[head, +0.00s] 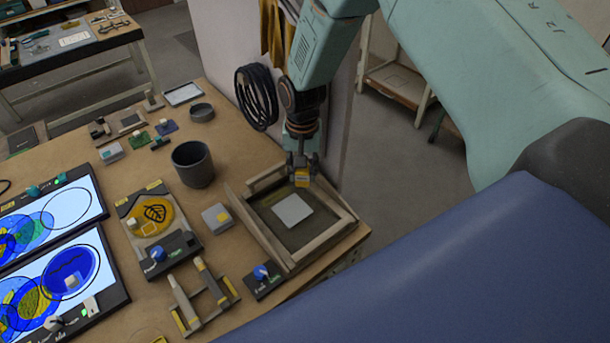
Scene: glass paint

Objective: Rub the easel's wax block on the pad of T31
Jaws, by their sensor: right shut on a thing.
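My right gripper (301,164) comes down from above at the back of a wooden-framed tray. It is shut on a small block with a yellow face (302,181); I cannot tell for certain that this is the wax block. The wooden-framed tray (331,242) has a dark floor with a pale square pad (292,210) lying on it. The held block is beyond the pad, apart from it in the picture. The label T31 is not legible anywhere, so I cannot tell which pad bears it. My left gripper is not in view.
A blue-knobbed box (263,278) and a wooden stand (186,306) are in front. Two lit panels (72,279) lie at left.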

